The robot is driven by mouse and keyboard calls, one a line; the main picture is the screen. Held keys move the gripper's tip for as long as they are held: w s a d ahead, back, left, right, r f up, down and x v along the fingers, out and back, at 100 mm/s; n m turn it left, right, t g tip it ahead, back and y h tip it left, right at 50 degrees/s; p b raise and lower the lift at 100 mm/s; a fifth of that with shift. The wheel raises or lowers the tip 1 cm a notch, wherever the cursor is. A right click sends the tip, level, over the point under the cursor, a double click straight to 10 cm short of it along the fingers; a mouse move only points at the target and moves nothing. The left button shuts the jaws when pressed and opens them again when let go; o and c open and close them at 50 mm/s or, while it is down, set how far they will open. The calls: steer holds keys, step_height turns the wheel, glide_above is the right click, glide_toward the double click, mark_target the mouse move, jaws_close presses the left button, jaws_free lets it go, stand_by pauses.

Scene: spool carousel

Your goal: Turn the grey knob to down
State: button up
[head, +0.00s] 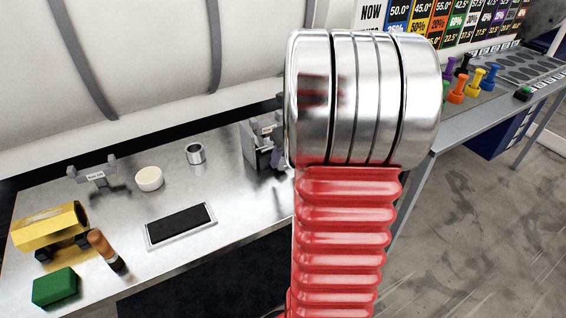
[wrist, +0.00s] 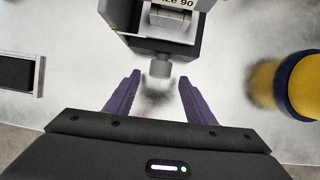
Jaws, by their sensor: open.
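The grey knob (wrist: 160,68) sticks out from the front of a grey box (wrist: 168,42) with a partly cut-off label in the wrist view. My gripper (wrist: 158,79) has two purple fingers. They are open and empty, with the tips to either side of the knob's near end and a gap on both sides. Which way the knob points cannot be told. In the head view the grey box (head: 252,150) stands at the bench's right part. A purple finger (head: 277,158) shows beside it, and my arm hides the rest and the knob.
On the metal bench (head: 120,190) are a dark-topped tray (head: 180,224), a white bowl (head: 149,178), a metal cup (head: 195,153), a grey bracket (head: 93,174), a yellow roll (head: 48,227), a brown-topped cylinder (head: 103,248) and a green block (head: 56,287). A yellow-and-blue object (wrist: 288,85) stands right of my fingers.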

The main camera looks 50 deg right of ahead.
mark_target(282, 163)
steer(key=shift+x, duration=1.65)
steer(key=shift+c, duration=0.4)
steer(key=c, duration=1)
steer(key=shift+s+a+f+g+h, duration=0.1)
steer(key=shift+g+h, duration=0.1)
steer(key=shift+h, duration=0.35)
steer(key=shift+a+f+g+h, duration=0.1)
steer(key=shift+a+g+h, duration=0.1)
steer(key=shift+h, duration=0.35)
steer(key=shift+n+h, duration=0.3)
steer(key=o, duration=1.1)
steer(key=shift+r, duration=0.15)
steer(key=shift+r, duration=0.1)
